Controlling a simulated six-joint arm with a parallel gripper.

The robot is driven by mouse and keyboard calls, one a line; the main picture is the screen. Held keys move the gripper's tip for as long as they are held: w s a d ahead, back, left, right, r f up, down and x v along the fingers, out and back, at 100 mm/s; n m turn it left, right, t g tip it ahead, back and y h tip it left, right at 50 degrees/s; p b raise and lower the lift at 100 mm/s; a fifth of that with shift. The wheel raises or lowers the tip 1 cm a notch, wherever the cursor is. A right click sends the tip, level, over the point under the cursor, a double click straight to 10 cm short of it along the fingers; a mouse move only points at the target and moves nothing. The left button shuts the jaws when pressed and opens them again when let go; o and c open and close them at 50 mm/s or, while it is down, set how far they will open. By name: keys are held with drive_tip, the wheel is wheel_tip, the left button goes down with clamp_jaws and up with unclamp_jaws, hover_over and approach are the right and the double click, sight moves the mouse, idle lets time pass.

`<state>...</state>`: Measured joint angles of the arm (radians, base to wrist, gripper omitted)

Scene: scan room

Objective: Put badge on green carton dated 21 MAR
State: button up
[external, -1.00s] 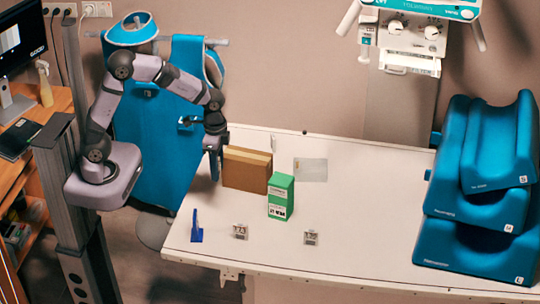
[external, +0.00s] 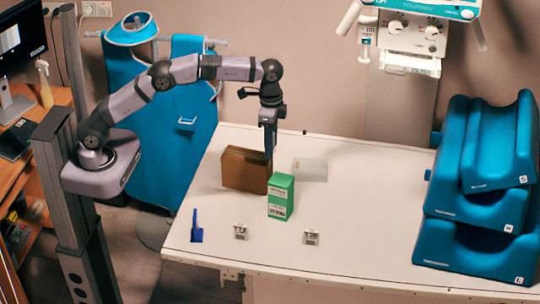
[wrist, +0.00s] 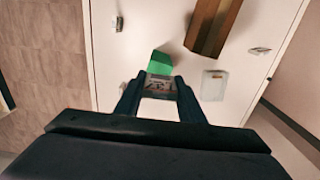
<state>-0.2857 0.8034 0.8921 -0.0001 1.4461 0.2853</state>
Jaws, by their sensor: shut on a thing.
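The green carton (external: 280,197) stands upright on the white table, with white printed labels on its front; the date is too small to read surely. In the wrist view the carton (wrist: 160,62) shows just beyond the fingertips. In the wrist view my gripper (wrist: 160,82) is shut on a small flat marked piece, the badge (wrist: 160,76). The badge is too small to make out in the external view.
A brown box (external: 245,169) stands left of and behind the carton. A clear sheet (external: 311,170) lies behind right. Two small card holders (external: 240,231) (external: 311,237) and a blue item (external: 196,228) stand in front. Blue cushions (external: 480,190) fill the right; the table between is clear.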

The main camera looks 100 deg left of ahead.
sight(272, 178)
drive_tip(key=shift+w+r, duration=0.2)
drive_tip(key=shift+f+p, duration=1.85)
drive_tip(key=shift+f, duration=3.15)
drive_tip(key=shift+f, duration=0.2)
drive_tip(key=o, duration=1)
